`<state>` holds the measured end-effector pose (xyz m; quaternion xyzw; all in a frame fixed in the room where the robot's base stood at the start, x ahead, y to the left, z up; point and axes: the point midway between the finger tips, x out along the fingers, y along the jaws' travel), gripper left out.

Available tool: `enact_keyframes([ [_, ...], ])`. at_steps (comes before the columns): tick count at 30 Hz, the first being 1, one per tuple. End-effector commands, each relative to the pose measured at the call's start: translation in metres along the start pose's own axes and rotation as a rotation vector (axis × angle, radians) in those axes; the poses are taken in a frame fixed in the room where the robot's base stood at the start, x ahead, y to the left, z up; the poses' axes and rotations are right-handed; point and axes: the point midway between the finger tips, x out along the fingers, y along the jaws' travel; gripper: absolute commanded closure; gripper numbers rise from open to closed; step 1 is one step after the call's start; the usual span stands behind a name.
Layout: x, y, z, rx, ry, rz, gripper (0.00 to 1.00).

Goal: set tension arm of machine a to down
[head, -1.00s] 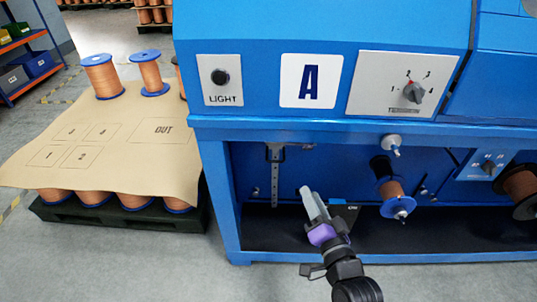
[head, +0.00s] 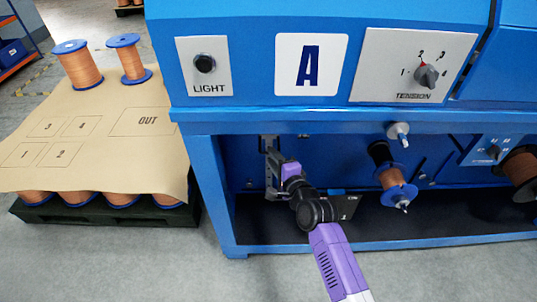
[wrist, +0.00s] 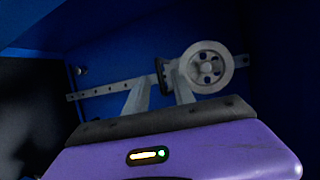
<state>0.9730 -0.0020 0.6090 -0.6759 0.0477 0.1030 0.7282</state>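Machine A (head: 170,117) is the blue cabinet marked with a big "A" (head: 311,64). Its tension arm (head: 270,182) is a grey perforated bar in the recess under the ledge, partly hidden by my gripper (head: 278,168).
Above the recess are a LIGHT button (head: 204,64) and a TENSION dial (head: 426,76). Copper spools (head: 392,178) stick out right of my arm. A pallet with a cardboard sheet (head: 95,130) and spools stands at the left. The recess floor around my wrist is tight.

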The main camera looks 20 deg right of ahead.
Motion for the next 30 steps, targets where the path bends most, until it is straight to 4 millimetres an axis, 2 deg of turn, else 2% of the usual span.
enact_keyframes([
  [3,0.019,0.002,0.000,-0.001,0.000,-0.001,0.70],
  [9,0.037,0.001,-0.001,-0.002,0.001,0.000,0.70],
  [19,0.040,0.000,-0.001,-0.002,0.001,0.000,0.70],
  [20,0.040,0.000,-0.001,-0.002,0.001,0.000,0.72],
  [24,0.040,0.000,-0.001,-0.002,0.001,0.000,0.99],
  [30,0.040,0.000,0.000,-0.003,0.000,0.000,1.00],
])
